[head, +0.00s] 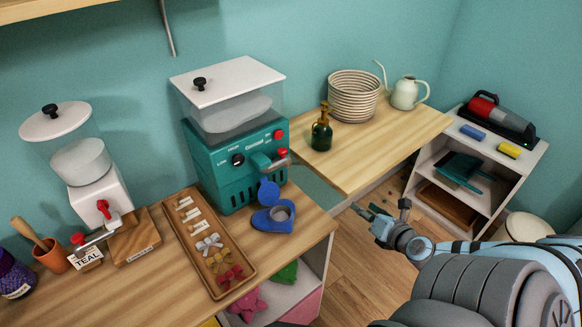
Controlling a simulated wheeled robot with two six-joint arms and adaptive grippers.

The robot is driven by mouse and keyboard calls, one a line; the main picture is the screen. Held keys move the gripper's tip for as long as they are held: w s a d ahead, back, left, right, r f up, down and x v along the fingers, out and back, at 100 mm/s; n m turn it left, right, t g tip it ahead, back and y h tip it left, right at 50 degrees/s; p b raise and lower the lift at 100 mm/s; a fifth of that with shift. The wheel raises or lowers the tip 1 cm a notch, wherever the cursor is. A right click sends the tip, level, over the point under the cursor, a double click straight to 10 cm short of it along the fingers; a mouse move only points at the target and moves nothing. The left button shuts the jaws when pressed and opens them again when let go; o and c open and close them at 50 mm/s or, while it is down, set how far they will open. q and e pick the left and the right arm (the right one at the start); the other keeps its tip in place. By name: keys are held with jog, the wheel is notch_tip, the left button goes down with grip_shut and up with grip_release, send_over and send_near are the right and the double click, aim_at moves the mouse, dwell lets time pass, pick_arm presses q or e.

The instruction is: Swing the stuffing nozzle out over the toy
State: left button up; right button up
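The teal stuffing machine (236,167) stands at the back of the left table, with white stuffing in its clear hopper (231,112). A short grey nozzle or lever with a red tip (283,153) sticks out at the front right of the machine. A blue piece (272,217), which looks like the toy, lies on the table below and in front of it, with a grey ring in its top and a round blue part behind. My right gripper (388,208) is to the right of the table, apart from the machine and toy, with its fingers spread and empty. My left gripper is out of view.
A wooden tray (192,240) of bows and small pieces lies left of the toy. A second hopper with a crank (99,190) stands further left. The right table (385,140) holds a green bottle (322,133), a basket (353,97) and a watering can (405,93). A gap separates the tables.

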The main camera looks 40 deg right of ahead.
jog(key=w+a+r+n+t+y, duration=0.25)
jog(key=w+a+r+n, duration=0.2)
jog(key=a+r, duration=0.25)
jog(key=n+t+y, duration=0.1)
jog(key=n+t, duration=0.2)
jog(key=n, duration=0.2)
send_near(285, 153)
jog(key=w, duration=0.9)
jog(key=shift+w+d+r, duration=0.15)
jog(key=shift+d, duration=0.1)
jog(key=shift+w, duration=0.25)
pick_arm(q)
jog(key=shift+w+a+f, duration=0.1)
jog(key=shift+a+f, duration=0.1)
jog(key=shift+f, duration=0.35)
pick_arm(e)
jog(key=shift+a, duration=0.1)
grip_shut()
